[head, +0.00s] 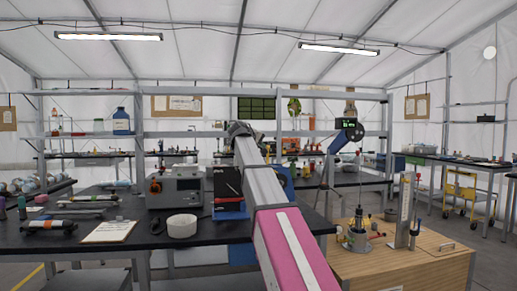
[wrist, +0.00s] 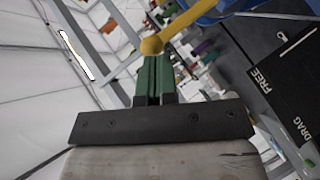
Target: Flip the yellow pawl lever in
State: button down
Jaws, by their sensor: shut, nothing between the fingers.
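The yellow lever (wrist: 205,25) shows in the wrist view as a rod with a round ball knob at its lower left end. The rod runs up and right toward a blue part at the top edge. My gripper (wrist: 153,62) has green fingers pressed together with nothing between them. The fingertips are right at the knob and overlap its lower edge in the picture; I cannot tell whether they touch. A black panel (wrist: 284,92) at right carries the words FREE and DRAG. In the head view my arm hides the gripper and the lever.
On the black bench in the head view, a grey instrument box (head: 180,187), a white round container (head: 182,226) and a clipboard (head: 109,232) stand left of my arm. A black box with a blue base (head: 229,208) is close beside the arm. A wooden table (head: 430,262) is at right.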

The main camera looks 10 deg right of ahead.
jog(key=shift+r, duration=0.15)
jog(key=shift+r, duration=0.7)
jog(key=r+v, duration=0.1)
jog(key=v, duration=1.3)
jog(key=shift+d, duration=0.4)
jog(key=shift+r, duration=0.1)
